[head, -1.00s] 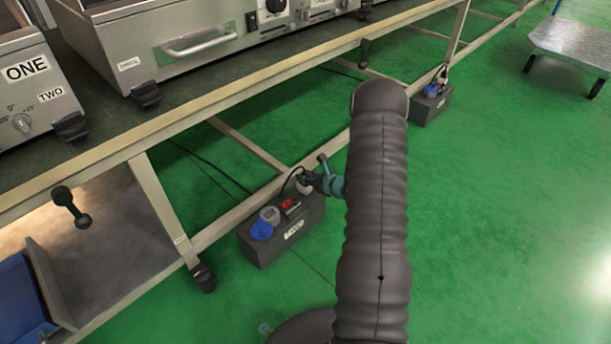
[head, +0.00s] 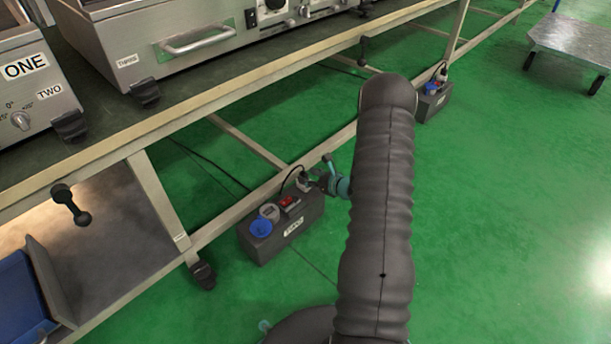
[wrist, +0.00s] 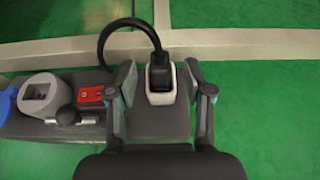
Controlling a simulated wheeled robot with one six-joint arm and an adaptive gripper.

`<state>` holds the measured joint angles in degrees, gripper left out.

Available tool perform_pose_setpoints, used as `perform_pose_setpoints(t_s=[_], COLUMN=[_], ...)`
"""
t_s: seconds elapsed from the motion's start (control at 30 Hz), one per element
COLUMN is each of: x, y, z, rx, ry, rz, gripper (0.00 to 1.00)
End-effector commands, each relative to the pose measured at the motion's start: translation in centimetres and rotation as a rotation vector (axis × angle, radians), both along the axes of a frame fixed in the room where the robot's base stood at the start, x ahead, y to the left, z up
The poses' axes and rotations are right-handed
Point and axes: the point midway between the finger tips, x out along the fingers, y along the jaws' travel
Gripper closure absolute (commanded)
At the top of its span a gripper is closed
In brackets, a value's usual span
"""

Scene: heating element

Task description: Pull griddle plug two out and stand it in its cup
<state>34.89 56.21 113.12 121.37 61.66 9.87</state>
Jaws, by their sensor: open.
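A black plug (wrist: 159,75) with a black cord sits in a white socket (wrist: 161,97) on top of a dark box (head: 277,240) on the floor. My gripper (wrist: 162,82) is open, with one finger on each side of the plug and socket and a gap on both sides. In the head view my gripper (head: 318,181) is at the right end of the box, partly hidden by my arm. A grey cup (wrist: 40,94) with a square opening stands on the box, left of a red switch (wrist: 92,95); it looks empty. The box label is too small to read surely.
A blue round cover (head: 261,227) is at the box's left end. A table rail (wrist: 240,45) runs close behind the box. A table leg (head: 160,205) stands to the left. A similar box (head: 432,103) stands farther back. Green floor is clear at right.

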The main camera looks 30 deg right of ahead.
Motion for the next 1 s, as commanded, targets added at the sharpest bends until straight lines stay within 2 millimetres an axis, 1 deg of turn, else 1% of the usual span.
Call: perform_pose_setpoints(t_s=[0.1,0.3,0.5,0.7,1.0], x=[-2.1,-5.5,-7.6,-8.3,-8.3], y=[-0.9,-2.0,-2.8,-2.9,-2.9], z=[1.0,2.4,3.3,3.6,3.6], rx=[0.000,0.000,0.000,0.000,0.000], ry=[0.000,0.000,0.001,0.000,0.000], rz=[-0.004,-0.003,-0.002,0.000,0.000], gripper=[0.49,0.49,0.49,0.49,0.49])
